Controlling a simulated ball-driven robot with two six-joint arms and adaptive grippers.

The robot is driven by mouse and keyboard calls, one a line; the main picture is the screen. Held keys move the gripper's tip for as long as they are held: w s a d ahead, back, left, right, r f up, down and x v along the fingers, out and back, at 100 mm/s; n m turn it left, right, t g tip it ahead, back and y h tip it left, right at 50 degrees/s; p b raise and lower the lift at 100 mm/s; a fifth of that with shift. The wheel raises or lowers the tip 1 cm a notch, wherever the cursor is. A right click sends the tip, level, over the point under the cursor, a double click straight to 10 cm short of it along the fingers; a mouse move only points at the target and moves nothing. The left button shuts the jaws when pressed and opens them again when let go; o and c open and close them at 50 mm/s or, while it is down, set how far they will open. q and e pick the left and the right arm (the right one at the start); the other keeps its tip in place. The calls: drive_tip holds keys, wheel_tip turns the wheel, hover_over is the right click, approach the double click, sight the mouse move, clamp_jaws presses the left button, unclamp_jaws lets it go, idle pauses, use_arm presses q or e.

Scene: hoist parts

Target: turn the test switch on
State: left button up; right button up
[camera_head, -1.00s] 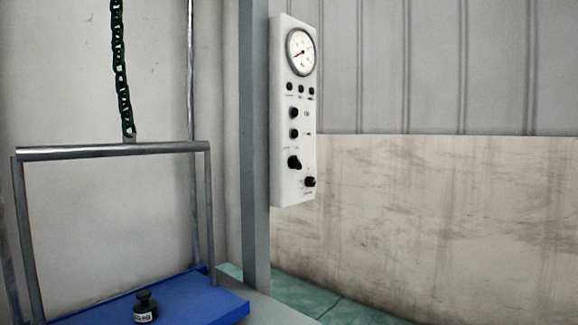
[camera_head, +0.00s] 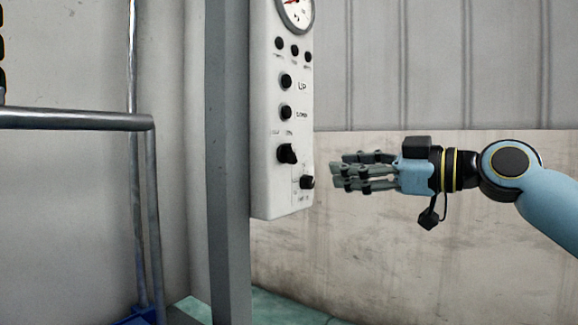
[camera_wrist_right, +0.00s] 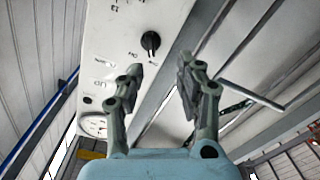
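The white control panel (camera_head: 270,187) hangs on a grey post and carries several black knobs and buttons. A larger black knob (camera_head: 287,153) sits low on it. A smaller black knob (camera_head: 307,182) is at its lower right edge; the small labels are too blurred to tell which is the test switch. My right gripper (camera_head: 337,178) is just right of the smaller knob, pointing left at it, apart from it. In the wrist view, its fingers (camera_wrist_right: 160,75) are spread and empty, with a black knob (camera_wrist_right: 150,41) ahead of them. My left gripper is out of view.
The grey post (camera_head: 228,170) stands directly left of the panel. A metal frame bar (camera_head: 75,121) is at the far left, with part of a chain (camera_head: 2,60) above. The space between the right gripper and the panel is clear.

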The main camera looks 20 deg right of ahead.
sight(294, 153)
drive_tip(key=x, duration=0.3)
drive_tip(key=r+x, duration=0.1)
drive_tip(key=x, duration=0.3)
drive_tip(key=r+x, duration=0.1)
drive_tip(key=x, duration=0.2)
drive_tip(key=shift+w, duration=0.5)
clamp_jaws()
